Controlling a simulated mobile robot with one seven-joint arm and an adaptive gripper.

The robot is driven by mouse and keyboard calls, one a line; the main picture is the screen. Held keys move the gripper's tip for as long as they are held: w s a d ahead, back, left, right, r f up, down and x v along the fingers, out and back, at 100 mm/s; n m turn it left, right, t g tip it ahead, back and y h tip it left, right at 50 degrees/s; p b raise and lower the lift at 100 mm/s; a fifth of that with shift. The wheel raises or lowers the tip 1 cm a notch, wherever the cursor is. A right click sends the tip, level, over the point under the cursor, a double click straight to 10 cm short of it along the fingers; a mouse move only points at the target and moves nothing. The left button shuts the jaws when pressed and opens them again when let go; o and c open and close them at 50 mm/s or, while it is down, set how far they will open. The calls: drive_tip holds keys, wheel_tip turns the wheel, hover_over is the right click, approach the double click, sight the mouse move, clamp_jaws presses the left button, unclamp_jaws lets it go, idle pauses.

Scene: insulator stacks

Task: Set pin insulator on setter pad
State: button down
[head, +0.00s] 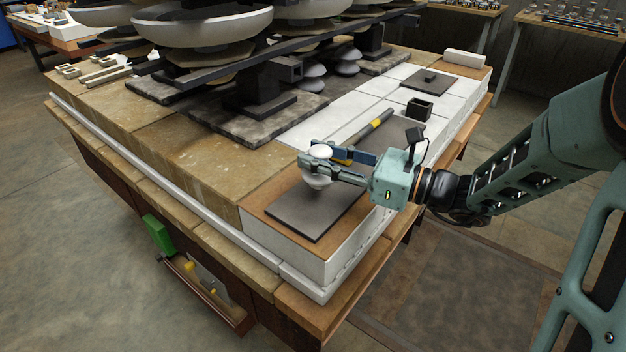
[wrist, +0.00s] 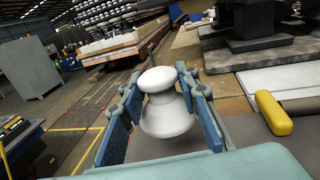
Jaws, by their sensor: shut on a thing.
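The pin insulator (wrist: 166,115) is white and glazed, with a rounded cap above a wider bell-shaped skirt. In the wrist view it sits upright between the two blue pads of my gripper (wrist: 160,100), which is shut on it. In the head view my gripper (head: 324,166) holds the insulator (head: 318,181) over the dark grey setter pad (head: 300,212), a flat square plate at the near corner of the kiln deck. Whether the insulator's base touches the pad cannot be told; the fingers hide part of its body.
A dark bar with a yellow grip (head: 376,125) lies just behind my gripper. Large stacked disc insulators (head: 205,25) on dark supports stand at the back left. A small black open box (head: 418,108) and another dark plate (head: 430,82) lie farther along the white blocks.

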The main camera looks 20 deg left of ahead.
sight(313, 176)
drive_tip(key=shift+s+a+f+b, duration=0.1)
drive_tip(key=shift+a+f+b, duration=0.15)
drive_tip(key=shift+f, duration=0.5)
drive_tip(key=shift+s+a+f+b, duration=0.15)
drive_tip(key=shift+f+b, duration=0.15)
drive_tip(key=shift+f, duration=0.4)
drive_tip(key=shift+s+a+f+b, duration=0.15)
drive_tip(key=shift+f+b, duration=0.15)
drive_tip(key=shift+f, duration=0.45)
drive_tip(key=shift+f, duration=0.2)
drive_tip(key=c, duration=1.5)
unclamp_jaws()
drive_tip(key=shift+o, duration=0.2)
